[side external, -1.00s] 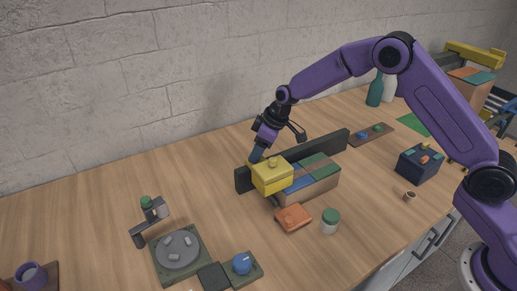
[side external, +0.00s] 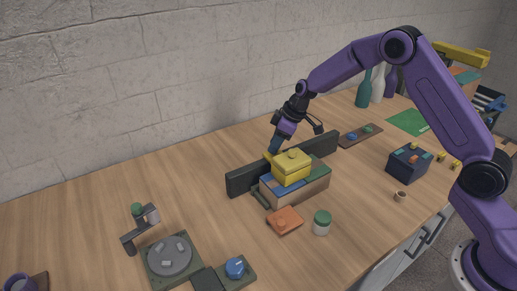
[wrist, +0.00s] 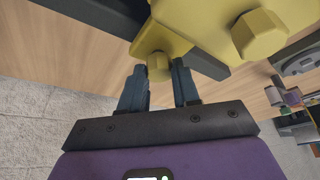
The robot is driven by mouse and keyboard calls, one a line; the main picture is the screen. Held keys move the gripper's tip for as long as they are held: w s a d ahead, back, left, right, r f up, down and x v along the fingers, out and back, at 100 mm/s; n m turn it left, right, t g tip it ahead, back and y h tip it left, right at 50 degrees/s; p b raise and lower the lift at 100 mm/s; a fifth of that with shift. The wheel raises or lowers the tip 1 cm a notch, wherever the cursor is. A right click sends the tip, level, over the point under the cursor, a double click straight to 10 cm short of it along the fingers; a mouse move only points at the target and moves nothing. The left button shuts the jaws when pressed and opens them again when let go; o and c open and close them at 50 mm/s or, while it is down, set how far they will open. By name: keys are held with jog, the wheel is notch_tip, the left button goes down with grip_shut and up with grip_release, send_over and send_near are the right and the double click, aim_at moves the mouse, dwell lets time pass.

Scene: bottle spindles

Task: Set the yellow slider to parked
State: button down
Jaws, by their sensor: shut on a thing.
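The yellow slider (side external: 291,171) is a boxy block with a small knob on top. It sits over the middle of a tan box (side external: 298,191) with coloured top panels, in front of a long dark rail (side external: 247,180). A blue panel shows to its left and a green one to its right. My gripper (side external: 272,150) is at the slider's back left side. In the wrist view my gripper (wrist: 158,72) has its two dark fingers around a small yellow hexagonal knob (wrist: 159,67) on the slider's back piece. A larger yellow knob (wrist: 259,36) stands beyond it.
An orange block (side external: 284,222) and a green-lidded jar (side external: 322,223) stand in front of the box. A round grey turntable (side external: 168,255) is at front left. A dark blue box (side external: 407,164) stands to the right. Open table lies left of the rail.

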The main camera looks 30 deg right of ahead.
jog(key=d, duration=2.3)
jog(key=shift+d, duration=0.3)
jog(key=c, duration=1)
grip_release()
jog(key=shift+o, duration=0.9)
jog(key=v, duration=1.7)
jog(key=shift+r, duration=0.2)
jog(key=shift+s, duration=0.1)
